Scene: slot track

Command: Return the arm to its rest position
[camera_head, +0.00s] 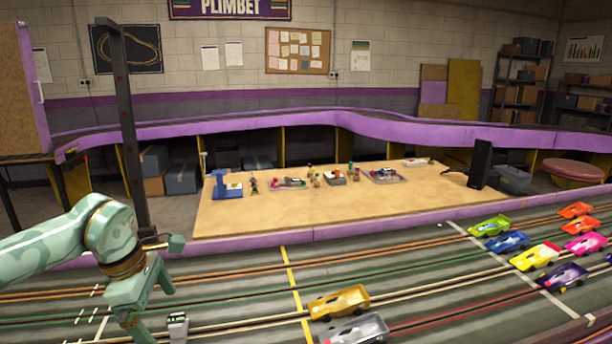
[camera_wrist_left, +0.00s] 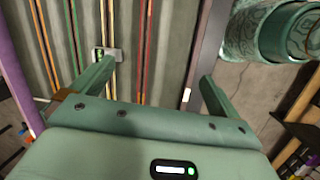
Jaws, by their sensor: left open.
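My left arm comes in from the left in the head view. Its pale green gripper (camera_head: 164,288) hangs over the left part of the slot track (camera_head: 235,290). In the left wrist view the two fingers of the left gripper (camera_wrist_left: 157,74) stand wide apart, with nothing between them but track and lanes behind. A small grey-white block (camera_head: 178,326) sits on the track just right of the lower finger in the head view. It also shows near the left fingertip in the left wrist view (camera_wrist_left: 112,54). My right gripper is not in view.
A gold car (camera_head: 338,302) and a silver car (camera_head: 356,331) stand on the near lanes. Several coloured cars, one yellow (camera_head: 535,257), stand at the right. A dark post (camera_head: 128,130) rises behind my left arm. A wooden table (camera_head: 330,205) with small items lies beyond the track.

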